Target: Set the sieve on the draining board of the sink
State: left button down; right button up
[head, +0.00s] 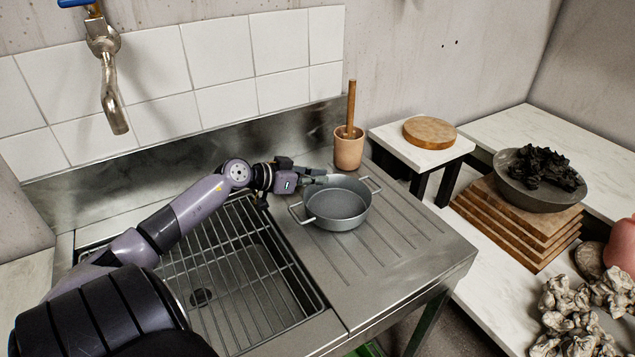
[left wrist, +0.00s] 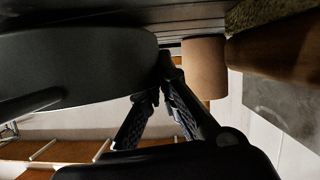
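The sieve (head: 338,208) is a round grey pan-like vessel with two loop handles. It is upright at the draining board (head: 400,255), to the right of the sink basin. Its dark side fills the upper left of the left wrist view (left wrist: 75,65). My left gripper (head: 318,178) is at the sieve's back rim. In the left wrist view its fingers (left wrist: 160,85) come close together at the sieve wall, one on each side, and look shut on it. The sieve's base is at or very near the board; a small gap cannot be told. My right gripper is not in view.
A clay-coloured cup (head: 349,150) with a wooden stick stands close behind the sieve. A wire rack (head: 235,270) covers the basin at left, under my left arm. A tap (head: 108,75) hangs above. Side tables with boards and a bowl (head: 535,195) are at right. The board's front is clear.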

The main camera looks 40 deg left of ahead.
pick_arm(q)
jog(key=shift+f, duration=0.25)
jog(key=c, duration=2.3)
grip_release()
jog(key=o, duration=0.5)
jog(key=p+v, duration=0.1)
jog(key=v, duration=1.1)
jog(key=shift+p, duration=0.35)
